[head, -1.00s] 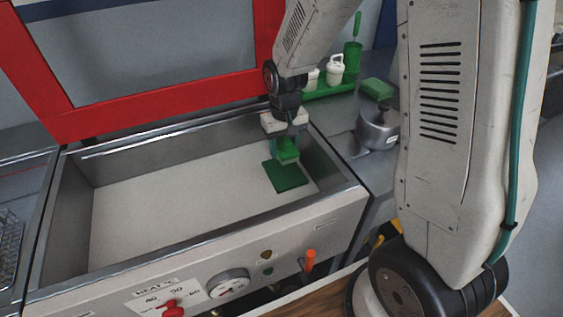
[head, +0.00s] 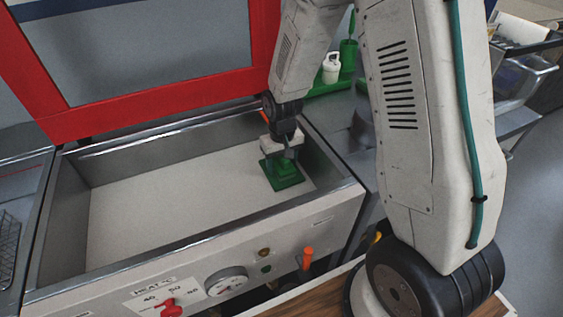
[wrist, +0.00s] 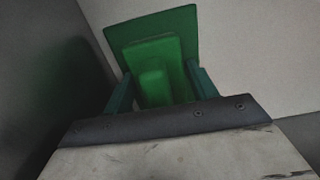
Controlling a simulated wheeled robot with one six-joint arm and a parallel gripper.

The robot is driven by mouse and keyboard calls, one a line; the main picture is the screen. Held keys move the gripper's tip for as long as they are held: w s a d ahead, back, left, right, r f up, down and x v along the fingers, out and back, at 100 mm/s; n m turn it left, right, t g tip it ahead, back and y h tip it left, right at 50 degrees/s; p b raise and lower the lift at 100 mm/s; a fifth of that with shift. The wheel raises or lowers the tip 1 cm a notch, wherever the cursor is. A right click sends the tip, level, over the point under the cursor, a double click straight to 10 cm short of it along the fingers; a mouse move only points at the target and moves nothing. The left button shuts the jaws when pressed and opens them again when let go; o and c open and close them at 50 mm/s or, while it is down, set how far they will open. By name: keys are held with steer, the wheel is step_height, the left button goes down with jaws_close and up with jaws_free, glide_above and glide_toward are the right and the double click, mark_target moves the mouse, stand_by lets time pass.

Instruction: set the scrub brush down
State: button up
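The scrub brush (head: 283,168) is a bright green block with a narrower raised grip. It is at the right end of the shallow basin, over a flat dark green square pad (head: 287,183). In the wrist view the brush (wrist: 154,60) covers the middle of the pad (wrist: 148,24) and looks to be resting on it. My gripper (head: 283,155) points down over the brush. Its two teal fingers (wrist: 162,85) lie along both sides of the block and look closed on it. The brush's underside is hidden.
The steel basin (head: 190,205) has a bare pale floor to the left of the pad. Its right wall stands close to my gripper. A red frame (head: 150,105) rises behind. A green rack (head: 335,84) with a white container (head: 331,67) stands at the back right.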

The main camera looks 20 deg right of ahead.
steer(key=shift+o, duration=0.5)
steer(key=shift+r, duration=0.1)
step_height(320, 180, up, 12)
steer(key=shift+r, duration=0.2)
steer(key=s+r, duration=0.5)
steer(key=s, duration=0.3)
steer(key=s+d+r, duration=0.1)
steer(key=s+r, duration=0.4)
steer(key=s, duration=0.4)
steer(key=s+r+t, duration=0.1)
steer(key=s+r, duration=0.5)
steer(key=s, duration=0.3)
steer(key=shift+d, duration=0.3)
